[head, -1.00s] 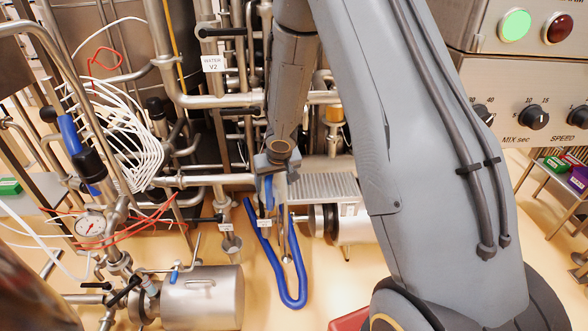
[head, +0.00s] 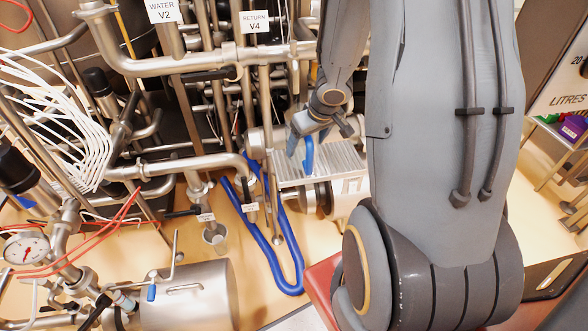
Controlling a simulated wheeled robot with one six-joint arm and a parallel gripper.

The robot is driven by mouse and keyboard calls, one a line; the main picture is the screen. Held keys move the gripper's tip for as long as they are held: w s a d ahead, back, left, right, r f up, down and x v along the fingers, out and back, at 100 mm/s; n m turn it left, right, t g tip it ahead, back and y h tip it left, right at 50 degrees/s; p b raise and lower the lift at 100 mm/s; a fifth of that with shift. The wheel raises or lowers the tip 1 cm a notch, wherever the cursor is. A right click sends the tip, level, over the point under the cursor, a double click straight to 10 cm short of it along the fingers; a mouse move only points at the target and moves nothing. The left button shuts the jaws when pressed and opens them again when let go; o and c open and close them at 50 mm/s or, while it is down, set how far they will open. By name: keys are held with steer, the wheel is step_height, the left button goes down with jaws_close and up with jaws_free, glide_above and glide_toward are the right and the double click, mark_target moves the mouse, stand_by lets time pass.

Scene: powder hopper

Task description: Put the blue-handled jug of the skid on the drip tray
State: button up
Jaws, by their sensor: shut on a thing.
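My gripper (head: 306,132) is below the wrist near the picture's middle, shut on the blue handle of the jug (head: 309,154). Only the blue handle shows clearly; the jug's body is hard to make out. The drip tray (head: 345,163) is a ribbed metal grating right behind and below the gripper. The handle overlaps the tray's left part in the picture. I cannot tell whether the jug touches the tray. My arm covers the tray's right end.
Pipes and valves labelled WATER V2 (head: 163,10) and RETURN V4 (head: 255,21) stand close behind and left. A blue hose (head: 290,285) loops down in front. A steel cylinder (head: 188,298) and a pressure gauge (head: 25,248) are at lower left. Open floor shows between cylinder and hose.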

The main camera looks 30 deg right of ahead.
steer(key=s+d+f+b, duration=0.4)
steer(key=s+b, duration=0.1)
steer(key=s, duration=0.4)
steer(key=shift+n, duration=0.3)
steer(key=w+f, duration=0.1)
steer(key=w, duration=0.4)
steer(key=w+a+f+p, duration=0.1)
steer(key=w, duration=0.5)
steer(key=w+a+f, duration=0.1)
steer(key=w, duration=0.5)
steer(key=shift+w, duration=0.15)
steer(key=shift+f, duration=0.1)
steer(key=o, duration=1.1)
steer(key=shift+o, duration=0.2)
